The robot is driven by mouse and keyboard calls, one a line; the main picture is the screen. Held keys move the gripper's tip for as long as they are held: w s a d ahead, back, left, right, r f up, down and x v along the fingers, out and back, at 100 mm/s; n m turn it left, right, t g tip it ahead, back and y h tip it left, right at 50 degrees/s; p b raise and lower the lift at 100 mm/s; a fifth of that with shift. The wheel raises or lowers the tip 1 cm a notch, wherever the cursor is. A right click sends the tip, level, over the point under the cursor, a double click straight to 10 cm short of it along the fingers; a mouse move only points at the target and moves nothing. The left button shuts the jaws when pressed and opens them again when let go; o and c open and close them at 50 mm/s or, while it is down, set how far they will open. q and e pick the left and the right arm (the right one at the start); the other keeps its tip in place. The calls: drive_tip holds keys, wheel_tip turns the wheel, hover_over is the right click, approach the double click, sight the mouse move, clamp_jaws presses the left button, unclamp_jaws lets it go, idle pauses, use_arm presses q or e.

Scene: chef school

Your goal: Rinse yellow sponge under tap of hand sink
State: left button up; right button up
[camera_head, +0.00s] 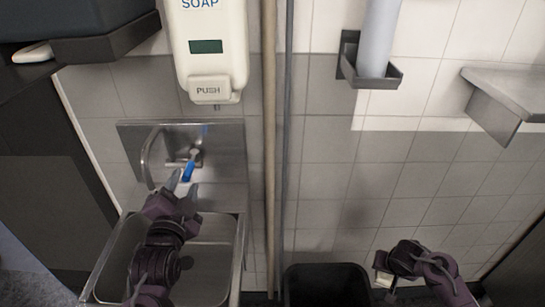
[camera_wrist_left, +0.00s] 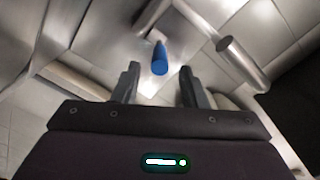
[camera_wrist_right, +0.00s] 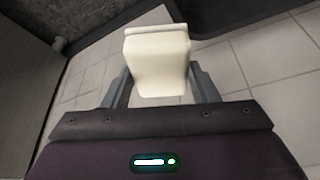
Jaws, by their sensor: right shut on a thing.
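The steel hand sink (camera_head: 238,262) stands at the lower left in the head view. Its tap (camera_head: 196,155) is on the backplate and has a blue-tipped handle (camera_head: 188,172). My left gripper (camera_head: 181,184) is over the basin, close to the handle. In the left wrist view the blue tip (camera_wrist_left: 160,60) shows beyond and between the open fingers (camera_wrist_left: 158,88); contact cannot be told. My right gripper (camera_wrist_right: 160,85) is shut on the pale yellow sponge (camera_wrist_right: 157,60), low at the right, away from the sink. Only a small part of the sponge (camera_head: 383,280) shows in the head view.
A soap dispenser (camera_head: 208,50) hangs above the sink. Upright poles (camera_head: 269,150) and a black bin (camera_head: 327,285) stand between the sink and my right arm. A wall holder (camera_head: 372,78) and a steel shelf (camera_head: 510,90) are at the upper right.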

sight(193, 161)
use_arm(q)
drive_tip(key=w, duration=0.6)
drive_tip(key=shift+w+d+f, duration=0.1)
drive_tip(key=shift+c, duration=0.5)
clamp_jaws()
